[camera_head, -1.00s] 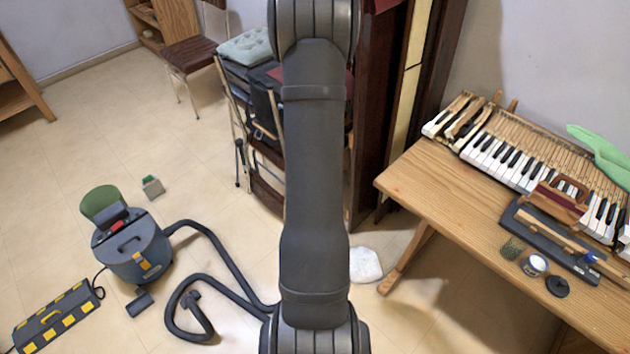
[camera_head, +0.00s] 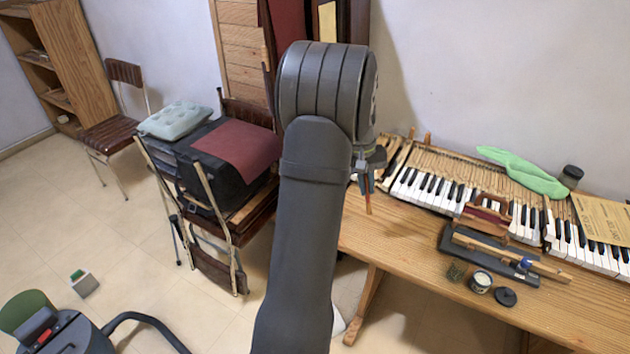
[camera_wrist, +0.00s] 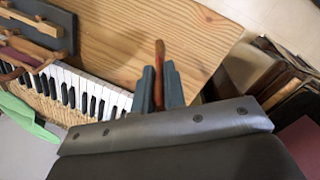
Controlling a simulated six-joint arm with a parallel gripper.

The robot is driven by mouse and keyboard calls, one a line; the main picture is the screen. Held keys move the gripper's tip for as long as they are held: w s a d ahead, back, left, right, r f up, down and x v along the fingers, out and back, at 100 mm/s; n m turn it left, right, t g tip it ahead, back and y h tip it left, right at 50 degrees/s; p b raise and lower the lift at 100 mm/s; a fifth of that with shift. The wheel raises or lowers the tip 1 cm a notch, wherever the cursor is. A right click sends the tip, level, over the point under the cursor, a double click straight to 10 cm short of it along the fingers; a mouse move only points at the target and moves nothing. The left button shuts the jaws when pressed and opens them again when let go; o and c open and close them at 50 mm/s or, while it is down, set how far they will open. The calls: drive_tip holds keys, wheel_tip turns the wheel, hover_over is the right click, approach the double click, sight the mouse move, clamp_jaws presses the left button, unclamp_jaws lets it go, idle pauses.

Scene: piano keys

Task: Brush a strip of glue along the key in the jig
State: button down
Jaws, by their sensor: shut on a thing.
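My gripper (camera_head: 367,180) is shut on a slim brush with a reddish-brown handle (camera_head: 368,204), left of the keyboard in the head view. In the wrist view the brush (camera_wrist: 159,60) sticks out between the two grey fingers of my gripper (camera_wrist: 158,85). The wooden key (camera_head: 505,252) lies along the dark jig (camera_head: 455,245) on the bench, with a small blue part near its right end. The jig also shows at the upper left of the wrist view (camera_wrist: 62,20). An open pot with pale contents (camera_head: 480,282) stands in front of the jig, apart from the brush.
A black lid (camera_head: 505,297) and a greenish glass (camera_head: 457,271) stand beside the pot. A brown-red block-like tool (camera_head: 484,213) sits between jig and piano keys (camera_head: 430,185). A green cloth-like item (camera_head: 525,172) lies behind. The bench's left part (camera_head: 385,232) is bare.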

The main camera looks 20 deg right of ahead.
drive_tip(key=s+d+n+h, duration=0.1)
drive_tip(key=s+d+n, duration=0.1)
drive_tip(key=s+d, duration=2.15)
wheel_tip(320, 180, down, 6)
drive_tip(key=s+a, duration=0.1)
drive_tip(key=a, duration=0.1)
drive_tip(key=shift+s+g, duration=0.4)
drive_tip(key=shift+f, duration=0.5)
idle(0.4)
wheel_tip(320, 180, up, 7)
idle(0.9)
drive_tip(key=shift+w, duration=0.1)
